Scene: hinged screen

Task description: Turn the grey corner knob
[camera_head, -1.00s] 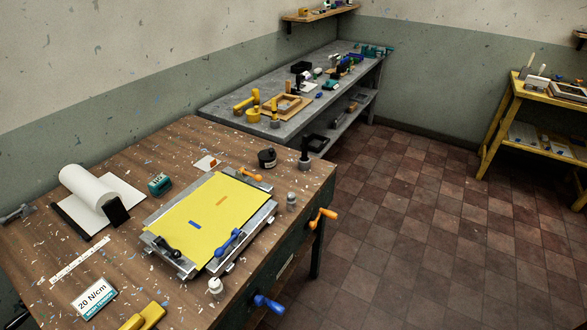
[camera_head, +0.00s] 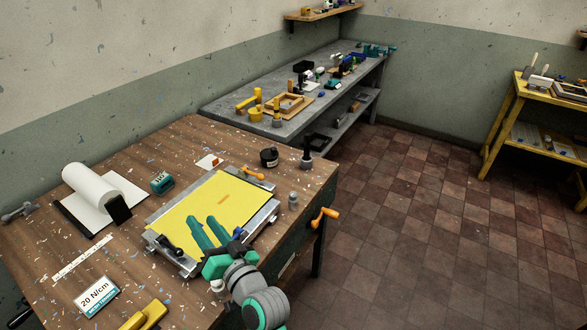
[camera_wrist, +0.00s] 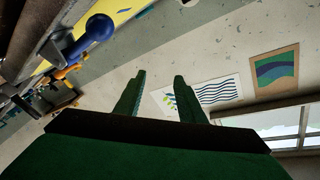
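A grey knob (camera_head: 293,200) stands upright at the right corner of the metal screen frame (camera_head: 262,218), which holds a yellow sheet (camera_head: 222,198). A paler, whitish knob (camera_head: 217,286) is at the near corner, partly covered by my arm. My gripper (camera_head: 203,219) is over the near part of the yellow sheet, with its two green fingers apart and nothing between them. The wrist view shows the open fingers (camera_wrist: 160,78) pointing towards the wall. No grey knob is clear in the wrist view.
Orange handles (camera_head: 322,214) stick out at the bench's right edge and on the frame's far side. A black-handled clamp (camera_head: 170,246) is at the left corner. A black jar (camera_head: 269,157) and a dark upright tool (camera_head: 306,155) stand behind. Floor to the right is clear.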

